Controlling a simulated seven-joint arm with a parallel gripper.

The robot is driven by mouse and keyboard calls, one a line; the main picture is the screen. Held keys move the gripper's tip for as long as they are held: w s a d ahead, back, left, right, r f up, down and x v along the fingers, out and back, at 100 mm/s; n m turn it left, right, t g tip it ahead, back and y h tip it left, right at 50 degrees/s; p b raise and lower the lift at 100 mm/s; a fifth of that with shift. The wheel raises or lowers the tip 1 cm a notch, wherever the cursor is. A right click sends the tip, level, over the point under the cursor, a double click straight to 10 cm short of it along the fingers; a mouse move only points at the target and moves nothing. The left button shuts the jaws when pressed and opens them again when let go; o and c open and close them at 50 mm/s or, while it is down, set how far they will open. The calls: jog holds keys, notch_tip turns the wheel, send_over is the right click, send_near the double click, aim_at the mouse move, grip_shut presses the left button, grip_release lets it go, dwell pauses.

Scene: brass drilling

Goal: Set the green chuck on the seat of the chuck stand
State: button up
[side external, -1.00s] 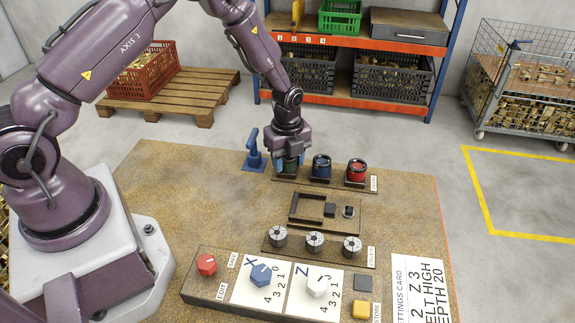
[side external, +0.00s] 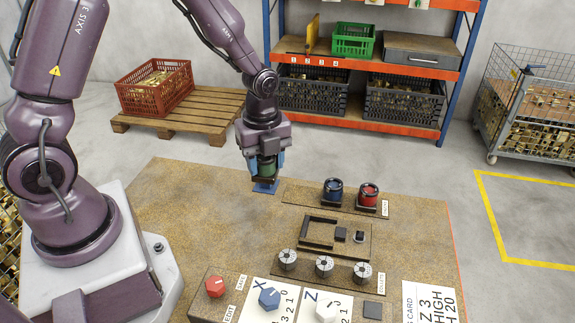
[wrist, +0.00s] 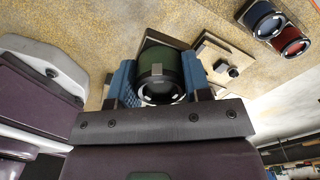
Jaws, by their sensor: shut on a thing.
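The green chuck (side external: 266,167) is gripped between the fingers of my gripper (side external: 265,165). It also shows in the wrist view (wrist: 161,78), between two blue-faced fingers, with its round end towards the camera. A dark block shows below the chuck in the side view.
In front lie a recessed dark tray (side external: 320,232), several collets (side external: 324,265) and a dial panel. The mat's left part is clear.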

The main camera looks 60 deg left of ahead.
jog(key=s+r, duration=0.2)
jog(key=s, duration=0.2)
jog(key=shift+w+d+f, duration=1.45)
jog(key=shift+w+d, duration=0.25)
jog(key=shift+d, duration=0.25)
jog(key=shift+w+d+f, duration=1.5)
jog(key=shift+w+d, duration=0.2)
jog(key=shift+d, duration=0.25)
jog(key=shift+w+d+f, duration=1.45)
jog(key=shift+w+d, duration=0.25)
jog(key=shift+d, duration=0.25)
jog(key=shift+f, duration=1.4)
jog(key=o, duration=1.7)
jog(key=shift+o, duration=0.2)
